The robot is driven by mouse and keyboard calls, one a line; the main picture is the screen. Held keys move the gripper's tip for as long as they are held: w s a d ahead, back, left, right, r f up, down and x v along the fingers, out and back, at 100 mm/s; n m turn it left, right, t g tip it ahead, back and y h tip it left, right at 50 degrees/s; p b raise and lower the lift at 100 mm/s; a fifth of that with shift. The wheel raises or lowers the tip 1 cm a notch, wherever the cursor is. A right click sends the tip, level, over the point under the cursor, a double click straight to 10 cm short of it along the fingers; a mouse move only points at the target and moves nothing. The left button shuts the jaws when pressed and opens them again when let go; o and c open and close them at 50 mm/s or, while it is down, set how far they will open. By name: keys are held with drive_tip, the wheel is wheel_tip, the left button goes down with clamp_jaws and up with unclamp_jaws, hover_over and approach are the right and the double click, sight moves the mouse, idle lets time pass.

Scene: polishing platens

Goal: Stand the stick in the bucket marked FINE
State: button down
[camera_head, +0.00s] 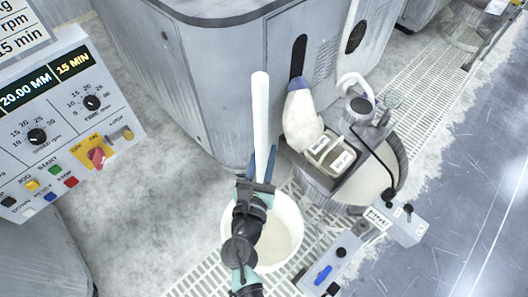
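The stick (260,115) is long, plain and white, and it is between the fingers of my gripper (261,168). The gripper appears shut on its lower part, and the stick runs up the picture from there. The stick's lower end is hidden by the gripper. A white bucket (289,222) with a pale inside stands below and behind my gripper in the picture, partly covered by my arm. I see no mark on its visible side.
A large grey machine housing (190,90) stands behind the stick. A control panel (65,125) is at the left. A round machine (365,175) with a white bottle (300,115) is right of the bucket. Floor at far right is clear.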

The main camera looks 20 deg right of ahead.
wheel_tip(320, 180, down, 16)
drive_tip(key=b, duration=1.5)
drive_tip(key=shift+f, duration=0.15)
drive_tip(key=c, duration=0.6)
unclamp_jaws()
drive_tip(key=shift+o, duration=0.2)
drive_tip(key=shift+s, duration=0.1)
drive_tip(key=p+v, duration=0.2)
drive_tip(key=v, duration=1)
drive_tip(key=shift+s+a, duration=0.3)
